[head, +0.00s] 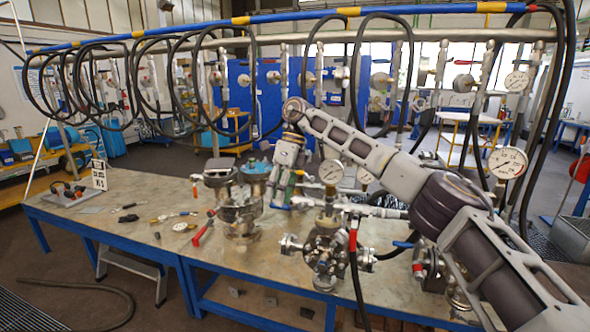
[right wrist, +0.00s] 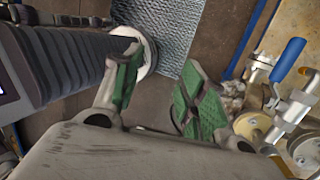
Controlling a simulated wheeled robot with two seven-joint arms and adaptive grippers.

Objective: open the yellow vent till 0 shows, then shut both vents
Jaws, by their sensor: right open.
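My right gripper (head: 284,187) has green-padded fingers and hangs over the table, above and between two flanged vessels. In the right wrist view the fingers of my right gripper (right wrist: 160,92) are spread apart with nothing between them. A steel flanged vessel (head: 326,250) stands at the table's front with a round gauge (head: 331,171) above it; its reading is too small to tell. Another flanged vessel (head: 240,212) stands to the left. A blue lever (right wrist: 287,60) on a valve shows at the right of the wrist view, apart from the fingers. I cannot tell which part is the yellow vent. My left gripper is not in view.
A red-handled tool (head: 203,230) and small loose parts lie on the table (head: 110,212), near a small sign (head: 99,175). A gauge (head: 508,162) hangs at right. The table's left front has free room.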

